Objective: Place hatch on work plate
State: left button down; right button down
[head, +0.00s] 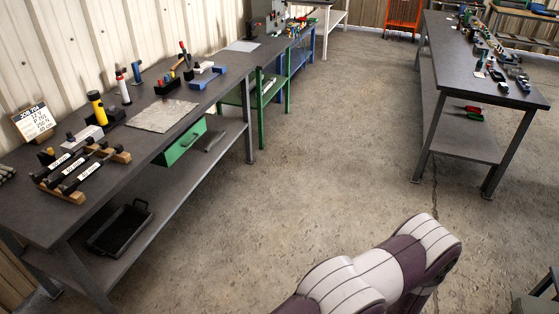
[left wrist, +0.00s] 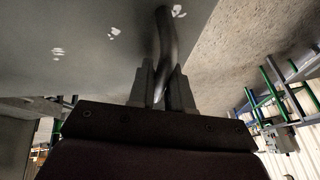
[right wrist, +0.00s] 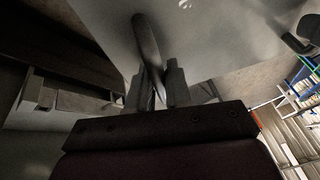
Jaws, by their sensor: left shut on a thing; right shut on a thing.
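The hatch (left wrist: 90,60) is a flat grey panel with small white marks and dark bar handles. It fills much of the left wrist view and also shows in the right wrist view (right wrist: 215,40). My left gripper (left wrist: 163,78) is shut on one dark handle (left wrist: 165,35). My right gripper (right wrist: 156,76) is shut on another handle (right wrist: 147,38). The head view shows neither gripper and no hatch. I cannot pick out the work plate with certainty in any view.
A long grey bench (head: 150,150) along the left wall carries tools, a placard (head: 33,122) and a pale sheet (head: 163,115). A black tray (head: 120,226) lies on its lower shelf. Another bench (head: 455,75) with tools stands at right. The concrete floor (head: 310,140) between them is clear.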

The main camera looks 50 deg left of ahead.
aim_at(162, 114)
jog(key=i+j+u, duration=0.1)
jog(key=u, duration=0.35)
jog(key=i+u, duration=0.2)
jog(key=u, duration=0.2)
jog(key=i+u, duration=0.2)
jog(key=u, duration=0.25)
jog(key=i+u, duration=0.15)
jog(key=u, duration=0.25)
jog(key=i+l, duration=0.1)
jog(key=i, duration=0.4)
jog(key=i+l, duration=0.15)
jog(key=i, duration=0.35)
jog(key=i+l, duration=0.1)
jog(key=i, duration=0.4)
jog(key=i+l, duration=0.15)
jog(key=i, duration=0.35)
jog(key=i+u, duration=0.35)
jog(key=i+l+u, duration=0.35)
jog(key=i, duration=0.2)
jog(key=i+l+u, duration=0.2)
jog(key=i+u, duration=0.15)
jog(key=i, duration=0.05)
